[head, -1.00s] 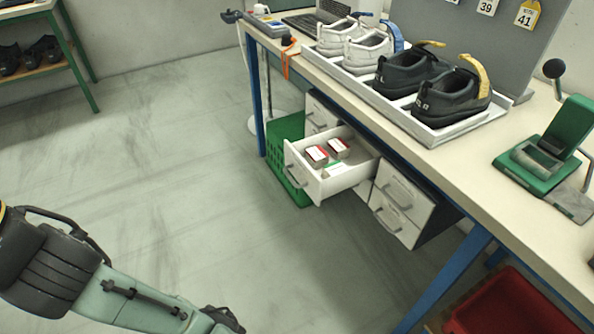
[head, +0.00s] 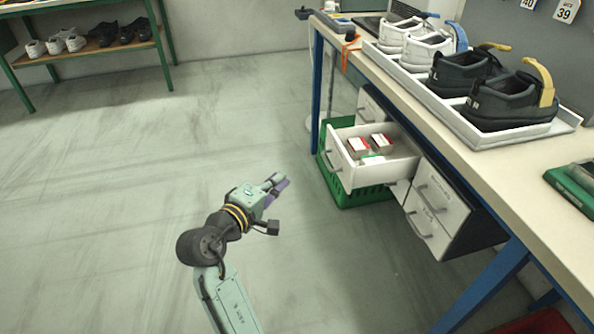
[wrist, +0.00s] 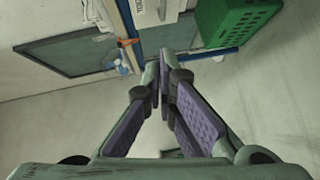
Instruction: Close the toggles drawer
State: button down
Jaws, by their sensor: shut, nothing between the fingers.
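The open drawer (head: 343,174) is pulled out from the white drawer unit under the workbench. It holds red and white small boxes (head: 368,144). I cannot read a toggles label on it. My gripper (head: 279,184) is in the air to the left of the drawer, apart from it, pointing toward it. In the wrist view the fingers (wrist: 162,92) are together with nothing between them. The drawer itself is not clearly seen in the wrist view.
A green crate (head: 345,193) stands on the floor beneath the drawer; it also shows in the wrist view (wrist: 232,28). Closed drawers (head: 432,208) sit to the right. The workbench (head: 440,125) holds a white tray (head: 480,137) of shoes.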

aim_at(385, 145)
jog(key=s+d+p+x, duration=0.1)
jog(key=d+p+x, duration=0.1)
jog(key=x, duration=1)
jog(key=shift+d+f, duration=0.25)
jog(key=shift+d, duration=0.05)
jog(key=shift+w, duration=0.1)
jog(key=w+d+p, duration=0.2)
jog(key=d, duration=0.4)
jog(key=w+d+p, duration=0.2)
jog(key=d, duration=0.4)
jog(key=w+d+p, duration=0.2)
jog(key=d, duration=0.4)
jog(key=shift+d, duration=0.1)
jog(key=shift+s+r, duration=0.1)
